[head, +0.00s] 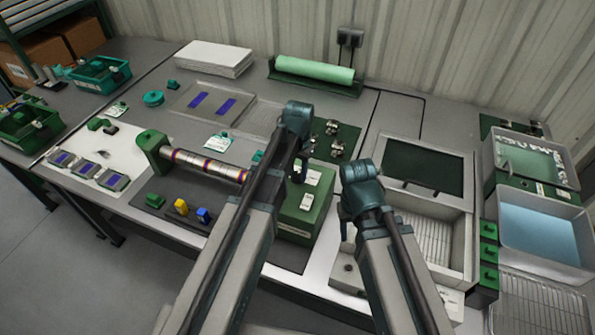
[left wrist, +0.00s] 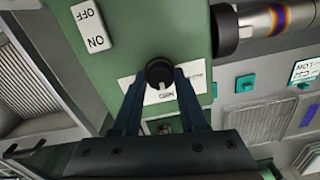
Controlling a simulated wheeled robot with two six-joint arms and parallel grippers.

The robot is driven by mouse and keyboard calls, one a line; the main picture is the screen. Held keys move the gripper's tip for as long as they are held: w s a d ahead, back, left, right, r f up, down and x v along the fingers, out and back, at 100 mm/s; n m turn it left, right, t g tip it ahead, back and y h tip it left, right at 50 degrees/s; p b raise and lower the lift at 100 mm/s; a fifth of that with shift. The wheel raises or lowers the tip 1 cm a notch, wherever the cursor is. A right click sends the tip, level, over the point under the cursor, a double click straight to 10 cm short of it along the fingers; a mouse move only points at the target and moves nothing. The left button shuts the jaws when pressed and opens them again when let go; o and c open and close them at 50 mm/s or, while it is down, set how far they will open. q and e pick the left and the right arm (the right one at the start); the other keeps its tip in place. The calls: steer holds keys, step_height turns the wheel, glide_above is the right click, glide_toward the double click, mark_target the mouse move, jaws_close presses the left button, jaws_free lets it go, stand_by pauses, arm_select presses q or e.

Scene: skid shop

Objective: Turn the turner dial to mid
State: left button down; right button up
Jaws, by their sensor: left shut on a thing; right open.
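The turner is a green machine; its green housing (head: 298,222) is partly behind my left arm in the head view. In the left wrist view its black round dial (left wrist: 160,71) sits on the green face (left wrist: 160,30), above a white label (left wrist: 196,73). A pale mark shows on the dial's lower side; the label's lettering is too small to read surely. My left gripper (left wrist: 161,78) is shut on the dial, one finger on each side. In the head view the left gripper (head: 299,170) is at the housing's upper side. My right gripper (head: 345,217) is open and empty, right of the housing.
A banded metal tube (head: 205,166) runs from the housing to a green end block (head: 152,150). An ON/OFF switch (left wrist: 88,25) is near the dial. A grey tray box (head: 455,225) stands close to my right arm. Yellow and blue pieces (head: 181,207) lie in front.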

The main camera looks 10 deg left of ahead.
mark_target(299, 176)
stand_by(0.4)
arm_select(q)
steer(key=shift+c, duration=2.2)
jaws_free()
step_height(299, 176, up, 14)
steer(key=p, duration=1.4)
steer(key=shift+d, duration=0.15)
steer(key=shift+s+f, duration=0.1)
steer(key=s+d+f+b, duration=0.3)
steer(key=s, duration=0.6)
steer(key=s+d+f+y+b, duration=0.1)
steer(key=s+d+f+b, duration=0.1)
steer(key=s, duration=0.6)
steer(key=shift+s+d+f+b, duration=0.4)
steer(key=shift+f+b, duration=0.5)
steer(key=shift+b, duration=0.15)
